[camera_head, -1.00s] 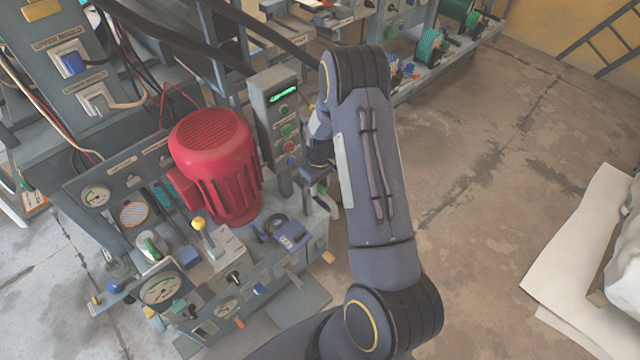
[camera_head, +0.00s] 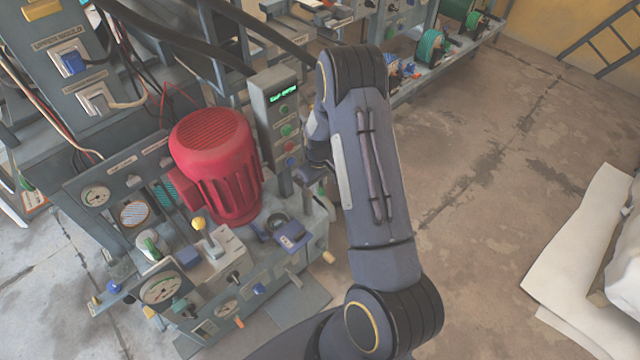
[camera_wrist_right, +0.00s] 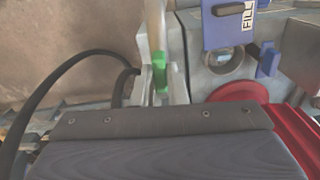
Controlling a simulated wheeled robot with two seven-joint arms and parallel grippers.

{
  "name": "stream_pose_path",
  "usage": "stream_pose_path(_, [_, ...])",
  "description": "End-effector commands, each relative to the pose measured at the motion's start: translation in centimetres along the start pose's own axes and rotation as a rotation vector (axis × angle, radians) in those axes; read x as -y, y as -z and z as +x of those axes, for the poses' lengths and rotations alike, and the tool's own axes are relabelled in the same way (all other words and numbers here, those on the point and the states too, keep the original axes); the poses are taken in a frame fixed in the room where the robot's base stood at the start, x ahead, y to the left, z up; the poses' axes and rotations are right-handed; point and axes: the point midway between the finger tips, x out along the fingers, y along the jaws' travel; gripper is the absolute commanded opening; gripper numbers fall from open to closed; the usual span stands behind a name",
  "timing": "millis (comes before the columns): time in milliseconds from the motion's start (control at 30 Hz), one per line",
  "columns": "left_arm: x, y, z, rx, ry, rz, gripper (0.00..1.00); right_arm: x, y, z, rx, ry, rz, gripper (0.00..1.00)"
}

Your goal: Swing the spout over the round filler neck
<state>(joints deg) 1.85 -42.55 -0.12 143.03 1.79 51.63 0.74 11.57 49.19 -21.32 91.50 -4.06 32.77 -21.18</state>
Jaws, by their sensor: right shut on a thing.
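My right gripper (camera_wrist_right: 160,84) is shut on a green part (camera_wrist_right: 160,72) below a pale tube in the right wrist view. The tube, which looks like the spout (camera_wrist_right: 155,28), runs up out of the top of that view. A round opening that looks like the filler neck (camera_wrist_right: 222,60) lies to the right of the fingers, apart from the spout, beside a blue plate marked FILL (camera_wrist_right: 230,22). In the head view my right gripper (camera_head: 312,176) is mostly hidden by my arm, and the neck (camera_head: 277,222) sits by the blue plate (camera_head: 291,236). My left gripper is out of view.
A red motor (camera_head: 216,165) stands left of the neck, also at the lower right of the wrist view. A grey control box (camera_head: 276,115) rises behind the neck. A yellow-knobbed lever (camera_head: 198,224) is at the front. A black hose (camera_wrist_right: 60,95) curves left of the fingers.

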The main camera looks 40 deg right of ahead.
Motion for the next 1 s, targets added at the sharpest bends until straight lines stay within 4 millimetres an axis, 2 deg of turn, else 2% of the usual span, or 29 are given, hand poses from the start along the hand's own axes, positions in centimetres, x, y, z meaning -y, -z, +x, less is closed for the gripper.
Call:
stream_pose_path(467, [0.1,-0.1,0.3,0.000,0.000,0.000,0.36,2.6,0.6,0.0,0.000,0.000,0.407,0.00])
stream_pose_path(1000, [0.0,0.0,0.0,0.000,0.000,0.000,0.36,5.2,2.6,-0.1,-0.001,0.000,0.919,0.00])
